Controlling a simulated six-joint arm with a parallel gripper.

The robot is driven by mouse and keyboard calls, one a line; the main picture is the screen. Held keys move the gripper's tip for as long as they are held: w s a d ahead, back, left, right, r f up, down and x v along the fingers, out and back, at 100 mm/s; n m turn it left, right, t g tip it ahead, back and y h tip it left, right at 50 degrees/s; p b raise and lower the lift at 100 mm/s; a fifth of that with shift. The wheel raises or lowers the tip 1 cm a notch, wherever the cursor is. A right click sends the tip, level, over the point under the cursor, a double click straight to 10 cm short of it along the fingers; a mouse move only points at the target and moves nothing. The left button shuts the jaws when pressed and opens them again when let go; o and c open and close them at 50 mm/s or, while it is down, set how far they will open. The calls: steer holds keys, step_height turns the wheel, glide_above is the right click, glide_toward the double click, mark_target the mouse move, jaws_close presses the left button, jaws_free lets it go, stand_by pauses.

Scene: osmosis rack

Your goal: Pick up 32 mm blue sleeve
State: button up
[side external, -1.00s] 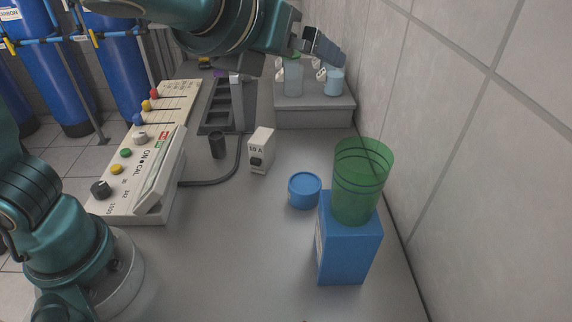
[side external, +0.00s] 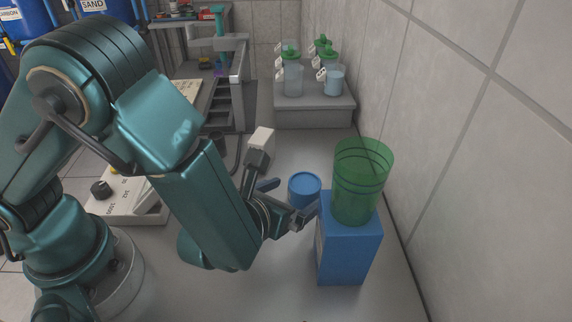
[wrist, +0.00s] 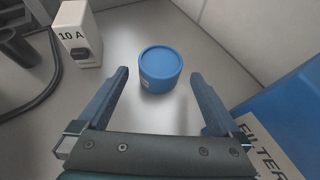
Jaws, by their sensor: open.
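The blue sleeve (side external: 305,184) is a short, round blue cylinder standing upright on the grey bench, left of a blue box. In the wrist view the blue sleeve (wrist: 160,66) sits centred just beyond the fingertips, its top closed or recessed and a small pale label low on its side. My gripper (side external: 289,199) is open and empty, low over the bench in front of the sleeve. In the wrist view the fingers of my gripper (wrist: 160,76) lie to either side of the sleeve's near edge, with a gap on both sides.
The blue filter box (side external: 342,253) stands close at right, with a green transparent cup (side external: 362,180) on top. A white "10 A" block (wrist: 77,36) and a dark cup (wrist: 18,48) stand to the left. The tiled wall (side external: 460,170) bounds the right. Labelled bottles (side external: 293,78) stand behind.

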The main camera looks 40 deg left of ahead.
mark_target(304, 189)
steer(key=shift+x, duration=2.6)
steer(key=c, duration=1.3)
